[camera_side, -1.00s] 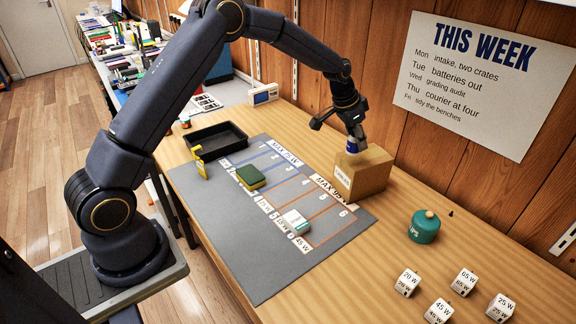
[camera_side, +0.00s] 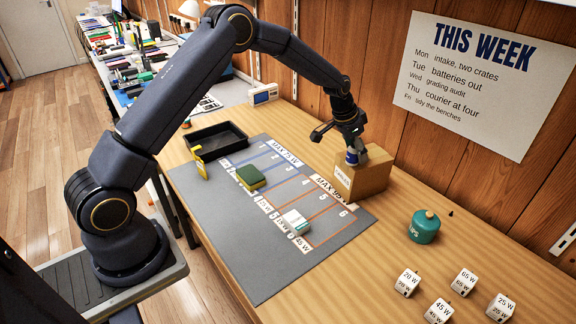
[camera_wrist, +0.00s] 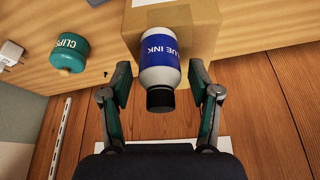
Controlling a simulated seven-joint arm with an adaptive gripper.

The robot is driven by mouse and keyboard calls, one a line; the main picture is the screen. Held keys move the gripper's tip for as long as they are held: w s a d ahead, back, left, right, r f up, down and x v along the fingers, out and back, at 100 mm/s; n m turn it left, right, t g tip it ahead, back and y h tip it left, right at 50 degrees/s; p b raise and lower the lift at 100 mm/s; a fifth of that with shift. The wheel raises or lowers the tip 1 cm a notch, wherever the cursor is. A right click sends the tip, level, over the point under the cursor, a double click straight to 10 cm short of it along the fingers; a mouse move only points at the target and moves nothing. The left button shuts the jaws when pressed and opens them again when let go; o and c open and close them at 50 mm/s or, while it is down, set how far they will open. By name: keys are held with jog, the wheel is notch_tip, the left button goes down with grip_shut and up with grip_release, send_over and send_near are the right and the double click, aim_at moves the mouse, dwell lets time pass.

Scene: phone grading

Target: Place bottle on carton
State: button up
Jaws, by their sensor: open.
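The bottle (camera_side: 352,158), white with a blue "BLUE INK" label and a black cap, is at the top of the brown cardboard carton (camera_side: 372,178). In the wrist view the bottle (camera_wrist: 160,62) appears to stand on the carton (camera_wrist: 205,22), its cap towards me. My gripper (camera_wrist: 160,88) is open, with one finger on each side of the bottle and a visible gap at both sides. In the side view my gripper (camera_side: 350,143) is right at the bottle and partly hides its top. The exact contact under the bottle is hard to see.
A teal "CLIPS" pot (camera_side: 424,227) and several white wattage cubes (camera_side: 438,311) are on the right of the bench. The grey mat (camera_side: 255,280) bears a green-and-yellow block (camera_side: 251,177) and a white block (camera_side: 296,221). A black tray (camera_side: 217,143) lies behind. The wooden wall is close behind the carton.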

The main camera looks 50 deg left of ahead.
jog(key=s+d+f+v, duration=0.1)
jog(key=s+v, duration=0.1)
jog(key=v, duration=0.8)
jog(key=s+d+v, duration=0.1)
jog(key=v, duration=0.9)
jog(key=s+r+n, duration=0.1)
jog(key=s, duration=1.3)
jog(key=s+d+r+n+t+y, duration=0.1)
jog(key=s+r+n, duration=0.1)
jog(key=s, duration=1.3)
jog(key=shift+n, duration=0.3)
